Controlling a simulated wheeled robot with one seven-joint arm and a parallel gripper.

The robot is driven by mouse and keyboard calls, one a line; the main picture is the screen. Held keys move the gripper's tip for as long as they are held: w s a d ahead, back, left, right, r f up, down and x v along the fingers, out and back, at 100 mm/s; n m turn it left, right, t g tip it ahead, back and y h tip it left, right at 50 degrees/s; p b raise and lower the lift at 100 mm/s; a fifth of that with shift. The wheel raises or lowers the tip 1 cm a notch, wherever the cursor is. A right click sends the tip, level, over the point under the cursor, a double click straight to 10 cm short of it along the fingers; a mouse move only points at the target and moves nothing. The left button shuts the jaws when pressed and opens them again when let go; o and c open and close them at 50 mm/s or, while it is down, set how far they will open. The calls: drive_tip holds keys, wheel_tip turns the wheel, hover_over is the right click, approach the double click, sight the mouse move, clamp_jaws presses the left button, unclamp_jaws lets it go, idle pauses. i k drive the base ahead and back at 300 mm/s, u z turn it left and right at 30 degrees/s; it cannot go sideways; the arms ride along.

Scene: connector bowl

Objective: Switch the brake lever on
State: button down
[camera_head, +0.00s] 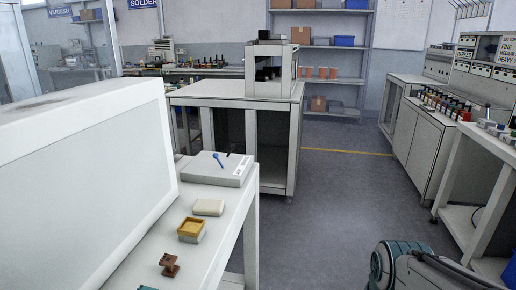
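A small blue lever (218,159) sticks up, tilted, from the top of a flat light-grey box (204,176). It is the only lever-like part I can make out, and I cannot tell whether it is switched on or off. The box lies at the far end of a white bench (203,252) on the left. A small dark mark shows beside the lever. My gripper is not in view. A teal and grey part of my arm shows at the bottom right, well apart from the box.
A large white housing (90,180) stands left of the bench top. A grey cabinet (276,150) stands behind. Open floor (345,195) lies to the right.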

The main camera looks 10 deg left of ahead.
sight(233, 146)
drive_tip(key=i, duration=1)
